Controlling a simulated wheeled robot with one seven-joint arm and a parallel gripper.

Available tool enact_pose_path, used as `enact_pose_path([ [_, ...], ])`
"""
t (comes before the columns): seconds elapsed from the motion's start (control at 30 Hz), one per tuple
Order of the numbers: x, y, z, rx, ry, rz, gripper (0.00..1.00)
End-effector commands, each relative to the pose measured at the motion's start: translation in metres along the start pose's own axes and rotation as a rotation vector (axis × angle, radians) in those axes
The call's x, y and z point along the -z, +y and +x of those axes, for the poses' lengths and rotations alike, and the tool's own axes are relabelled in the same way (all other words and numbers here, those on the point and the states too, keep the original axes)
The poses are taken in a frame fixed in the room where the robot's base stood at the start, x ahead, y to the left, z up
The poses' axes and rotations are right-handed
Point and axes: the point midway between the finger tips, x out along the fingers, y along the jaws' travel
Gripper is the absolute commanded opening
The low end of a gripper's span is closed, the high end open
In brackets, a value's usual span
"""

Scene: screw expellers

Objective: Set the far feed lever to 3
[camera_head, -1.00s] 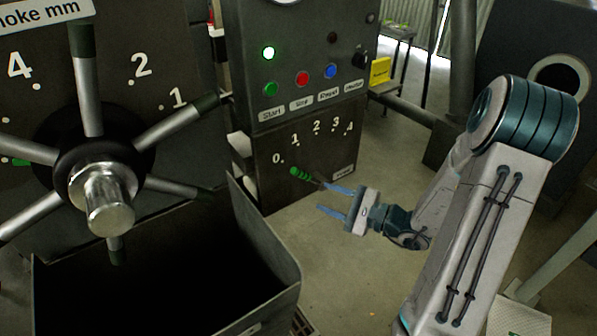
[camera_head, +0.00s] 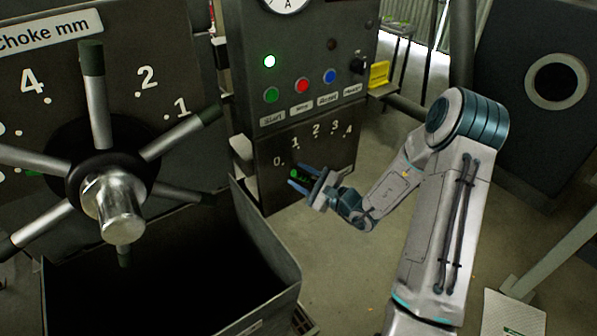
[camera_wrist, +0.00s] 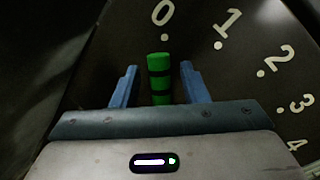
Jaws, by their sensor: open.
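The feed lever's green grip with dark bands (camera_wrist: 159,74) stands between the blue fingers of my gripper (camera_wrist: 158,84) in the wrist view. A gap shows on each side of it, so the fingers are open around it. The grip points toward the 0 mark. The dial panel (camera_head: 305,165) carries the marks 0 to 4 in an arc. In the head view the green grip (camera_head: 294,174) shows at my gripper (camera_head: 299,180), at the panel's lower left. The lever's lower part is hidden by my gripper.
A large spoked handwheel (camera_head: 108,185) with a choke scale stands at the left. An open dark bin (camera_head: 270,235) lies below it. The control box (camera_head: 300,75) with lit green lamp and buttons is above the dial. Floor (camera_head: 345,270) is free at the right of the bin.

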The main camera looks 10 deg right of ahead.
Motion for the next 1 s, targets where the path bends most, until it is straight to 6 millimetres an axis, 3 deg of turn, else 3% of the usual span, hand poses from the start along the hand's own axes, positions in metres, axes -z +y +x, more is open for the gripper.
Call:
enact_pose_path([
  [0.13, -0.001, 0.0, 0.01, 0.001, 0.0, 0.001, 0.4],
  [0.43, 0.0, 0.0, 0.012, 0.001, 0.0, 0.001, 0.4],
  [0.57, 0.0, 0.0, 0.012, 0.0, 0.0, 0.001, 0.04],
  [0.6, 0.0, 0.0, 0.012, 0.0, 0.0, 0.001, 0.0],
  [1.0, 0.006, -0.014, 0.003, 0.024, 0.002, 0.052, 0.0],
])
